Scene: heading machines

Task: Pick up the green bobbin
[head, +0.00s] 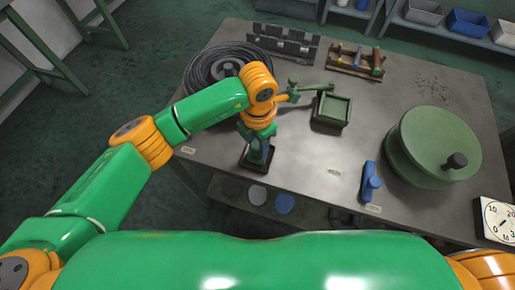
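The green bobbin (432,145) is a large, wide green spool with a dark knob on top. It sits on the right part of the grey workbench (310,158). My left arm reaches in from the left, and its orange wrist is over the left part of the bench. My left gripper (259,153) is below that wrist, far to the left of the bobbin and apart from it. Its fingers are too small and covered to tell whether they are open. My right gripper is out of view; only an orange part of my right arm shows at the bottom right corner.
A dark cable coil (215,65) lies behind my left wrist. A green tray (333,109) stands mid-bench, and a wooden tool rack (356,61) is behind it. A blue tool (370,182) lies left of the bobbin. A white dial (497,219) is at the right.

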